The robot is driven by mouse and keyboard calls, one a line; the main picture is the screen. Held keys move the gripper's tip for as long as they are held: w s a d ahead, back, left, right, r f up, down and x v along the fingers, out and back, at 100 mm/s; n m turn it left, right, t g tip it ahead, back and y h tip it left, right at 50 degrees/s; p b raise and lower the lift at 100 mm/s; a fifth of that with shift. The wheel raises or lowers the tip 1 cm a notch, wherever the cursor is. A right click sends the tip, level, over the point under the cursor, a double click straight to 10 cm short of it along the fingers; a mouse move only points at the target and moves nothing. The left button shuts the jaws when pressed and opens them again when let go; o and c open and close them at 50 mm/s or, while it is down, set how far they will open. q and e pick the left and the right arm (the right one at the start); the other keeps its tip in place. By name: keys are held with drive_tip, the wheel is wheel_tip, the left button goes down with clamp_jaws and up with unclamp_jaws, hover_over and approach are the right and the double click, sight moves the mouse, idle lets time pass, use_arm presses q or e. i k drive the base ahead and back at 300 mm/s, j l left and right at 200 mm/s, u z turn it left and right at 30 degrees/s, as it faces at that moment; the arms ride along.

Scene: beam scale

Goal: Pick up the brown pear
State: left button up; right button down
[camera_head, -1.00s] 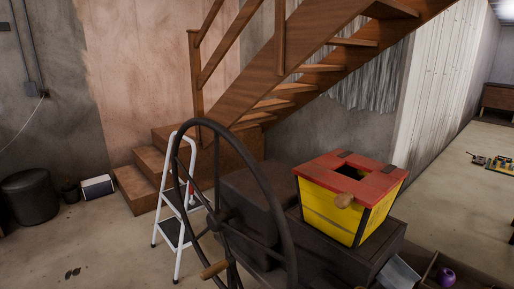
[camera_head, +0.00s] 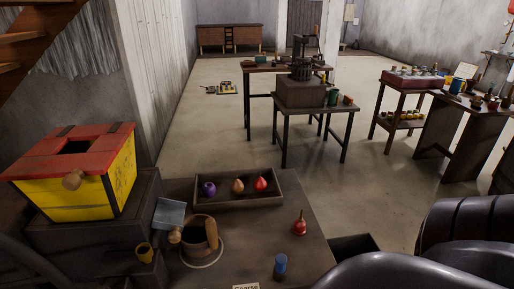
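The brown pear (camera_head: 237,186) sits in a shallow wooden tray (camera_head: 273,203) on the dark table in front of me. A purple fruit-like piece (camera_head: 208,189) lies to its left in the tray, and a red one (camera_head: 260,184) to its right. The pear's top is unobstructed; the tray's front wall is close to its lower part. Neither of my grippers shows in this view.
A yellow box with a red lid (camera_head: 80,178) stands at left. A wooden tub (camera_head: 199,239), a red pear-shaped piece (camera_head: 300,227) and a blue-topped object (camera_head: 280,266) stand on the table (camera_head: 250,245). Large dark glossy shapes fill the lower right.

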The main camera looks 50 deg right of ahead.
sight(237, 186)
drive_tip(key=z, duration=1.35)
